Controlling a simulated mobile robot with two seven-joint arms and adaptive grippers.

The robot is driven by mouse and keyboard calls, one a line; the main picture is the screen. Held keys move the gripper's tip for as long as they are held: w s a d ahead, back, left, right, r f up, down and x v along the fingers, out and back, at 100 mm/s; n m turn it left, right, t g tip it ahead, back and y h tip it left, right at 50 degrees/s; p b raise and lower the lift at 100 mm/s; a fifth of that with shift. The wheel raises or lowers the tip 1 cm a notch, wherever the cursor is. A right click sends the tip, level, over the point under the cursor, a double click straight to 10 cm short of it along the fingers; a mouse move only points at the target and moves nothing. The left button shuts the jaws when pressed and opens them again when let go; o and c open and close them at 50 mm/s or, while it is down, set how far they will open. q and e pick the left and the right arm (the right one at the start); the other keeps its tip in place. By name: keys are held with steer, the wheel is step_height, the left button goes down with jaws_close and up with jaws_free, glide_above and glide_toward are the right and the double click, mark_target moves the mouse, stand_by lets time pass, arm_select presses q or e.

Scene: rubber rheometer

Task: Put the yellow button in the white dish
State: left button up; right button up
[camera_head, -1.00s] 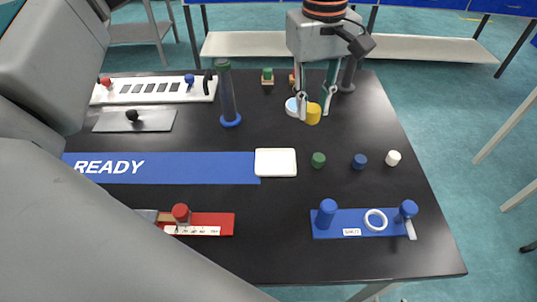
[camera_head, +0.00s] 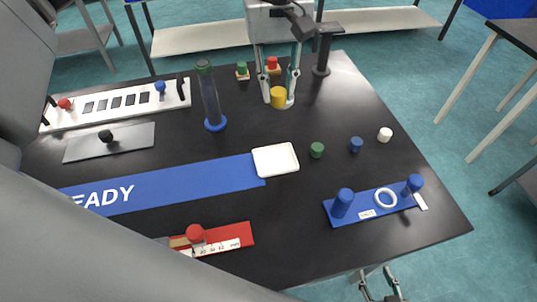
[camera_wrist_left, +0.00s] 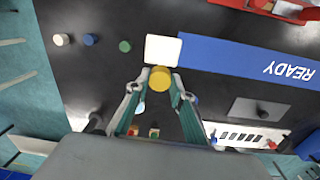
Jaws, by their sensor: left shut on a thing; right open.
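The yellow button (camera_head: 278,97) is a short yellow cylinder. My left gripper (camera_head: 278,99) is shut on it, with a finger on each side, over the far part of the black table. In the left wrist view the yellow button (camera_wrist_left: 160,78) sits between the fingertips of my left gripper (camera_wrist_left: 160,88). The white dish (camera_head: 276,160) is a shallow, empty, rounded square, nearer to the head camera than the button and apart from it. It also shows in the wrist view (camera_wrist_left: 162,50), just beyond the button. My right gripper (camera_head: 381,286) is open and empty, beyond the table's front edge.
Green (camera_head: 317,150), blue (camera_head: 356,144) and white (camera_head: 385,134) buttons stand right of the dish. A tall cylinder with a blue base (camera_head: 214,123) stands left of my left gripper. A blue rack (camera_head: 365,214) lies at front right. The blue READY mat (camera_head: 190,184) reaches the dish.

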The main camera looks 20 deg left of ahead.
arm_select(q)
steer(key=shift+a+f, duration=0.15)
steer(key=shift+f, duration=0.25)
steer(key=b, duration=0.1)
glide_toward(275, 161)
step_height(275, 161, down, 5)
steer(key=shift+w+f, duration=0.2)
steer(key=shift+f, duration=0.2)
steer(key=o, duration=0.9)
steer(key=shift+o, duration=0.2)
steer(key=shift+r, duration=0.1)
step_height(275, 161, up, 12)
steer(key=shift+s+r, duration=0.15)
steer(key=shift+s, duration=0.1)
